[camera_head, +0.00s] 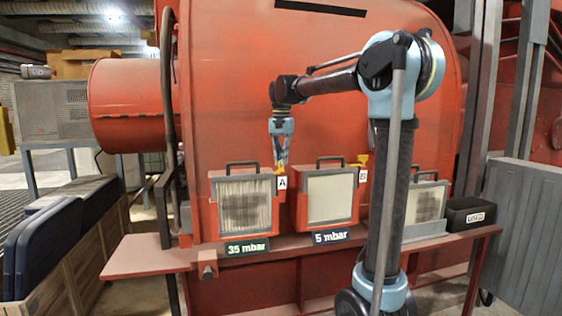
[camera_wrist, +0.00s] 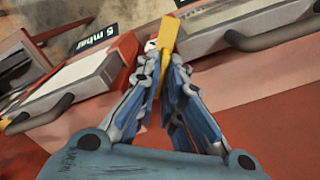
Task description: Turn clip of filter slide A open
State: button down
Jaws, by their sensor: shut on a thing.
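Filter slide A (camera_head: 243,205) is a red-framed box with a dirty, streaked grey panel and a dark top handle. It stands on the red shelf above the "35 mbar" sign. Its yellow clip (camera_head: 281,170) is at its upper right corner, above the white "A" tag (camera_head: 282,183). My gripper (camera_head: 279,162) reaches down to this clip from above. In the wrist view, the blue fingers (camera_wrist: 167,62) are shut on the yellow clip (camera_wrist: 169,36), which sticks out past the fingertips. The clip's lower end is partly hidden by the fingers.
Filter slide B (camera_head: 330,196), with a cleaner panel, stands close to the right above the "5 mbar" sign (camera_head: 331,236); its yellow clip (camera_head: 362,160) is near. A third filter and a black box (camera_head: 470,216) stand further right. The red housing (camera_head: 330,100) rises behind.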

jog(key=n, duration=0.7)
jog(key=shift+w, duration=0.1)
dwell(0.4)
jog(key=c, duration=1.7)
grip_release()
jog(key=shift+r, duration=0.1)
notch_tip(320, 180, up, 12)
jog(key=shift+f, duration=0.1)
